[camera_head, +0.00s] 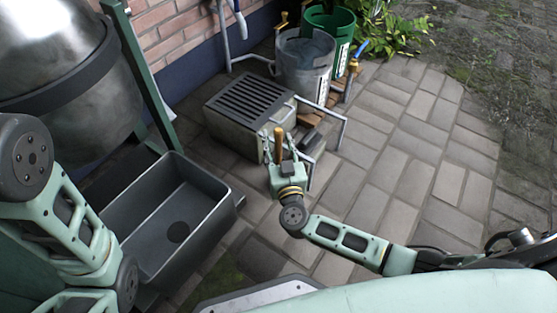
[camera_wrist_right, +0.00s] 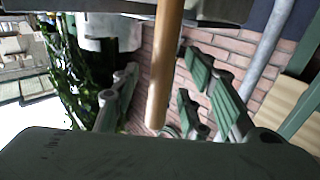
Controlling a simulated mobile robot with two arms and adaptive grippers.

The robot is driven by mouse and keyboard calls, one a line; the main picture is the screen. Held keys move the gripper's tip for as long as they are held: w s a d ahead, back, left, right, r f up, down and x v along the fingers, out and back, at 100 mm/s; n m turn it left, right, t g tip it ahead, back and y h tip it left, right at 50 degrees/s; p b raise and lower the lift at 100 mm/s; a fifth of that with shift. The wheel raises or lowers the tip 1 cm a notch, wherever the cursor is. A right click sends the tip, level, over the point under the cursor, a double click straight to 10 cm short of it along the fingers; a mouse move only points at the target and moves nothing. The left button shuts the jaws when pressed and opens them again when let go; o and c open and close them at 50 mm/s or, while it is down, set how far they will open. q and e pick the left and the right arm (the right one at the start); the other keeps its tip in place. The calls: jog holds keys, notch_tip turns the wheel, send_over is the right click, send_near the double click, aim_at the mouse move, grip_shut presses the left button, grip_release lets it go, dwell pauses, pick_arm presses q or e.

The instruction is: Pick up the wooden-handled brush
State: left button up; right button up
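The brush shows as a light wooden handle (camera_head: 279,137) beside the grey slatted box. In the right wrist view the handle (camera_wrist_right: 164,65) runs down from the top edge, between my right gripper's fingers. My right gripper (camera_head: 279,147) has its fingers apart, one on each side of the handle. In the right wrist view the right gripper (camera_wrist_right: 160,95) shows gaps on both sides of the handle, with no clear contact. The brush's head is hidden or out of view. My left arm shows at the left, but its gripper does not show.
The slatted box (camera_head: 247,100) stands right behind the right gripper, with metal rails (camera_head: 330,118) beside it. A grey sink basin (camera_head: 165,222) lies to the left, below a steel drum (camera_head: 62,70). A clear bucket (camera_head: 304,65) and green bucket (camera_head: 335,28) stand behind. Paving at right is open.

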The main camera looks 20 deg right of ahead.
grip_shut()
jog(key=shift+r, duration=0.1)
dwell(0.3)
